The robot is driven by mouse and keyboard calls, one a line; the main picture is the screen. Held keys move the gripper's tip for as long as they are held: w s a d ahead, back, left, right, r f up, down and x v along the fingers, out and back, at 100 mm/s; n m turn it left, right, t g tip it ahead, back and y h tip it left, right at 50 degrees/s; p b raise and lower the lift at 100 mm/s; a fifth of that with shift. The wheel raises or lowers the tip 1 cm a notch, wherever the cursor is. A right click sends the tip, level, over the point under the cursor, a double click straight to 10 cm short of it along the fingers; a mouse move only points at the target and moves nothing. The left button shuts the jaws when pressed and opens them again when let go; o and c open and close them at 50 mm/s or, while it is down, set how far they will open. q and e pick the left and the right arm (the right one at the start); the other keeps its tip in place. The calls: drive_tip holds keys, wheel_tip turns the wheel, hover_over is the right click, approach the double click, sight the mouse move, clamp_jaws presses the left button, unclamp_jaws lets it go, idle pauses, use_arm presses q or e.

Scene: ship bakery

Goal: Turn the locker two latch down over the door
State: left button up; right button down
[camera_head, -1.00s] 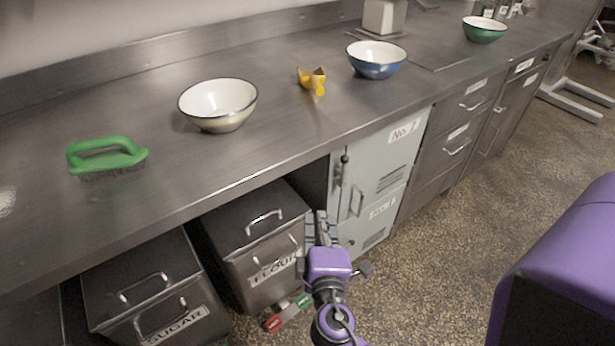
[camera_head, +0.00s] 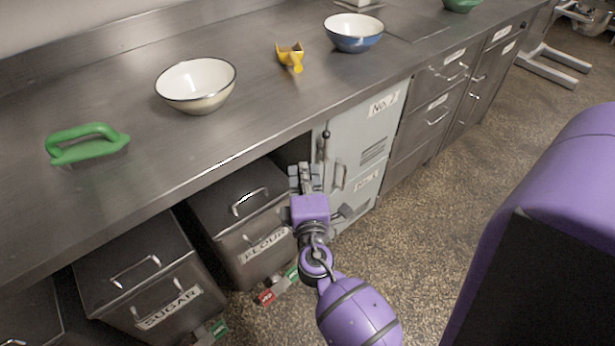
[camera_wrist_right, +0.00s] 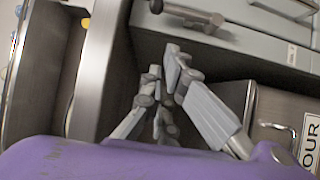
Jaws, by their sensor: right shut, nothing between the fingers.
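The pale grey-green locker (camera_head: 353,135) stands under the counter, its door closed as far as I can see. A small lever with a dark knob (camera_head: 326,134), apparently the latch, sits at the upper left edge of the door. A door handle (camera_head: 340,176) is lower down. My right gripper (camera_head: 305,171) is shut and empty, below and left of the knob, apparently apart from it. In the right wrist view its fingers (camera_wrist_right: 166,80) are together, with grey locker hardware (camera_wrist_right: 195,16) just beyond them. Exact latch angle is hard to tell. My left gripper is out of view.
The flour bin (camera_head: 225,199) is close beside and left of my right gripper, and the sugar bin (camera_head: 120,262) is farther left. The counter's front edge (camera_head: 230,172) overhangs the locker and bins. Steel drawers (camera_head: 432,105) stand right of the locker. The floor ahead is open.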

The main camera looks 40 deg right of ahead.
sight(323, 146)
drive_tip(key=w+d, duration=0.2)
drive_tip(key=w+d+p, duration=0.1)
drive_tip(key=w+d, duration=0.1)
drive_tip(key=d, duration=0.1)
drive_tip(key=shift+w+d+p, duration=0.3)
drive_tip(key=shift+w+d, duration=0.05)
drive_tip(key=shift+d, duration=0.15)
